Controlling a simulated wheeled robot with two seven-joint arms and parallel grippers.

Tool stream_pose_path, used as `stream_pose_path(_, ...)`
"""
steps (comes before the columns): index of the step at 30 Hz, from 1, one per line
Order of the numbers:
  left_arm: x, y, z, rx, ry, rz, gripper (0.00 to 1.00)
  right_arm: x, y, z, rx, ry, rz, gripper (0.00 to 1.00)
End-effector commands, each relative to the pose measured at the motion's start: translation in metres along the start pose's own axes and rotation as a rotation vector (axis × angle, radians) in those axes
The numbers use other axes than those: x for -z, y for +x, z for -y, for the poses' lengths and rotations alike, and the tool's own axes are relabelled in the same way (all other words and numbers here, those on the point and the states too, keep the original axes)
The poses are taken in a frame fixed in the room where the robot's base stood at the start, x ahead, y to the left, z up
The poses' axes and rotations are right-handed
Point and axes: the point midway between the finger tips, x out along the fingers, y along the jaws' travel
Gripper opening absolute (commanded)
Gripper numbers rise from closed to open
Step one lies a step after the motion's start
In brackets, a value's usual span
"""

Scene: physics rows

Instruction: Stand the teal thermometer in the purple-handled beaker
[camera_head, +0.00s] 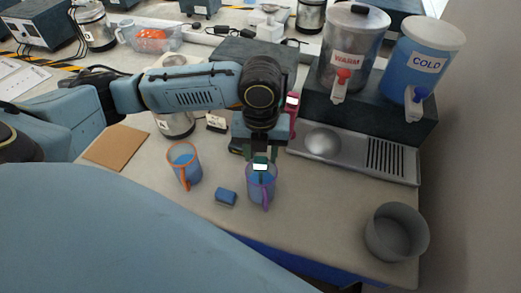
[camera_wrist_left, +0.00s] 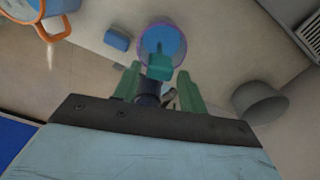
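The purple-handled beaker (camera_head: 264,192) stands upright on the table with blue in it; the left wrist view shows its round rim (camera_wrist_left: 184,42). The teal thermometer (camera_head: 261,161) is upright in the beaker, its blocky head above the rim. In the left wrist view the head (camera_wrist_left: 160,68) lies between the fingertips and a thin stem runs down inside the beaker. My left gripper (camera_head: 260,152) is just above the beaker, fingers on either side of the head with a visible gap at each side. My right gripper is not in view.
An orange-handled beaker (camera_head: 185,167) and a small blue block (camera_head: 226,197) stand left of the purple one. A grey bowl (camera_head: 397,236) is at the right front. Warm and cold dispensers (camera_head: 422,65) stand behind a metal drip tray (camera_head: 345,153). A brown pad (camera_head: 117,148) lies left.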

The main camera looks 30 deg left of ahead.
Motion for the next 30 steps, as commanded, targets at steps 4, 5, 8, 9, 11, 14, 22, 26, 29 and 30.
stream_pose_path(4, 0.000, 0.000, 0.000, 0.000, 0.000, 0.000, 0.56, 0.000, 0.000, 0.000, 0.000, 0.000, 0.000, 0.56)
stream_pose_path(5, 0.000, 0.000, 0.000, 0.000, 0.000, 0.000, 0.56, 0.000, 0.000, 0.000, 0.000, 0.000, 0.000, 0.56)
stream_pose_path(8, 0.000, 0.000, 0.000, 0.000, 0.000, 0.000, 0.56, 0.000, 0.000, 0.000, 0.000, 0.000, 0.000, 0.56)
stream_pose_path(9, 0.000, 0.000, 0.000, 0.000, 0.000, 0.000, 0.56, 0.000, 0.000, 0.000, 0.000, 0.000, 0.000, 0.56)
stream_pose_path(11, 0.000, -0.001, 0.000, 0.001, 0.000, 0.000, 0.56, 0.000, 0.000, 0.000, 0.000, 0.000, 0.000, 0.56)
stream_pose_path(14, -0.001, -0.008, 0.001, 0.003, 0.000, 0.002, 0.56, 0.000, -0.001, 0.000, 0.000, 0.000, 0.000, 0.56)
stream_pose_path(22, -0.001, -0.061, 0.001, 0.003, 0.002, 0.006, 0.56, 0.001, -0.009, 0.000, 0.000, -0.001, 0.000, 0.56)
stream_pose_path(26, -0.001, -0.090, 0.001, 0.004, 0.001, 0.005, 0.56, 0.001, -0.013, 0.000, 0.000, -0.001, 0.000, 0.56)
stream_pose_path(29, -0.001, -0.109, 0.001, 0.003, 0.001, 0.004, 0.56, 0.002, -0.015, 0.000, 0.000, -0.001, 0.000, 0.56)
stream_pose_path(30, -0.001, -0.115, 0.001, 0.003, 0.000, 0.003, 0.56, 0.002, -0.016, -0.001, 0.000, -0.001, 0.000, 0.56)
